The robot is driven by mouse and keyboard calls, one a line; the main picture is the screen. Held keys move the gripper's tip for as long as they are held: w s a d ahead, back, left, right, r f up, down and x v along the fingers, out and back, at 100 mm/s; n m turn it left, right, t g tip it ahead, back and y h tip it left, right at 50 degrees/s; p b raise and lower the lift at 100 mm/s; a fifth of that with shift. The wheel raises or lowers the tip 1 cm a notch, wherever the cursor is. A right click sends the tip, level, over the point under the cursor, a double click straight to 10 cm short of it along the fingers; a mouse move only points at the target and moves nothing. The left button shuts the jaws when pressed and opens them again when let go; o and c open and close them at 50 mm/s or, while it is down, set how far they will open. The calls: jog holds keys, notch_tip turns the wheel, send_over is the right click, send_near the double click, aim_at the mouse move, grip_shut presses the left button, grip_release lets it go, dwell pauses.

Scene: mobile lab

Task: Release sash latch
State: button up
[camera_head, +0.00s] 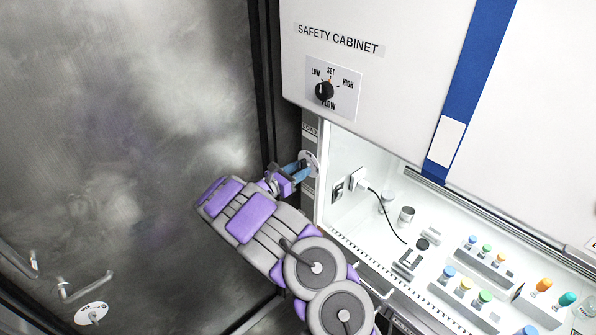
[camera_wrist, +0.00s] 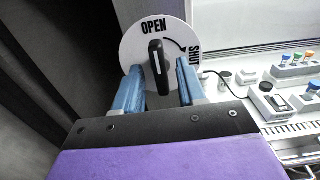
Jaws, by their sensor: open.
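The sash latch is a black handle (camera_wrist: 156,62) on a white round plate (camera_wrist: 130,48) marked OPEN and SHUT, with a curved arrow between the words. In the wrist view the handle stands nearly upright, its top end just below OPEN. My gripper (camera_wrist: 160,72) is open, with one blue finger on each side of the handle. I cannot tell whether either finger touches it. In the head view my gripper (camera_head: 296,170) is at the plate (camera_head: 311,159) on the cabinet's left post and hides the handle.
The safety cabinet (camera_head: 340,75) has a black knob (camera_head: 324,91) above the latch. Its lit interior holds a plug with a black cord (camera_head: 380,205), jars and racks of coloured-cap vials (camera_head: 465,287). A dark metal wall or door (camera_head: 120,120) fills the left side.

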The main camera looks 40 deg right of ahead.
jog(key=s+a, duration=0.1)
jog(key=a, duration=1.6)
jog(key=shift+s+a, duration=0.15)
jog(key=shift+a, duration=0.1)
